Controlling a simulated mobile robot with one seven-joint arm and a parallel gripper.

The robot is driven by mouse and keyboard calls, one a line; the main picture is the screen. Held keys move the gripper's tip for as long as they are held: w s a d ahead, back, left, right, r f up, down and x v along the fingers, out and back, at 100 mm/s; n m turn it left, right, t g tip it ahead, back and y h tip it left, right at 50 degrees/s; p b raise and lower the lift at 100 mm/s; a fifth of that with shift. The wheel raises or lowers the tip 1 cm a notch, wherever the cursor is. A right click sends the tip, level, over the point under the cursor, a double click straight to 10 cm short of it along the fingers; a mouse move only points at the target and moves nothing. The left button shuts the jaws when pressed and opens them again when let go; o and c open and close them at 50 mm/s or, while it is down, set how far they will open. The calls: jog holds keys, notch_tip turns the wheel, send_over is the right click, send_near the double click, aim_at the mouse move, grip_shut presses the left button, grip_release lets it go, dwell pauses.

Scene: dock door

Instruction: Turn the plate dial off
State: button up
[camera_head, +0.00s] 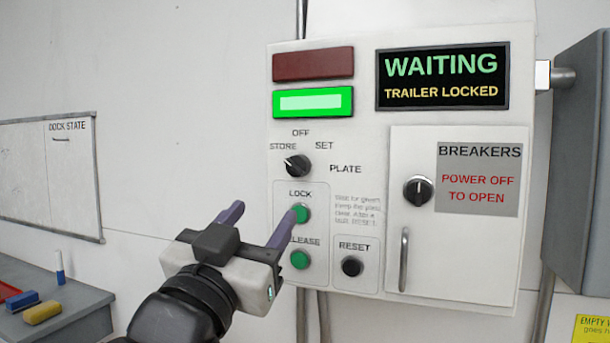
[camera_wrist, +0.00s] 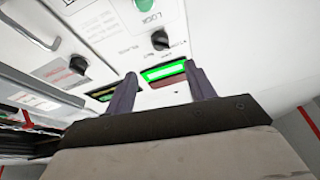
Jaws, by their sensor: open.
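The plate dial (camera_head: 297,166) is a black round knob on the white control panel, with the words STORE, OFF, SET and PLATE around it. Its pale pointer mark seems to lean up and left, towards STORE, but it is small. The dial also shows in the wrist view (camera_wrist: 160,40), beyond my fingertips. My gripper (camera_head: 265,208) is open and empty, below and left of the dial and apart from it. Its two purple-grey fingers also show in the wrist view (camera_wrist: 161,74). In the head view the right fingertip overlaps the edge of the green LOCK button (camera_head: 300,214).
A green RELEASE button (camera_head: 300,260) and black RESET button (camera_head: 352,266) lie below. A lit green lamp (camera_head: 313,102) and a display (camera_head: 442,78) reading WAITING, TRAILER LOCKED are above. The breaker door (camera_head: 460,260) has its own knob (camera_head: 418,191) and handle (camera_head: 404,260).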

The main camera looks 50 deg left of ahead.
aim_at(294, 171)
jog(key=p+x, duration=0.4)
jog(key=x, duration=0.7)
jog(key=shift+w+r, duration=0.1)
jog(key=shift+r, duration=0.15)
jog(key=shift+w+a+r, duration=0.1)
jog(key=shift+w+a, duration=0.25)
jog(key=shift+w, duration=0.15)
jog(key=c, duration=1)
jog(key=shift+o, duration=0.2)
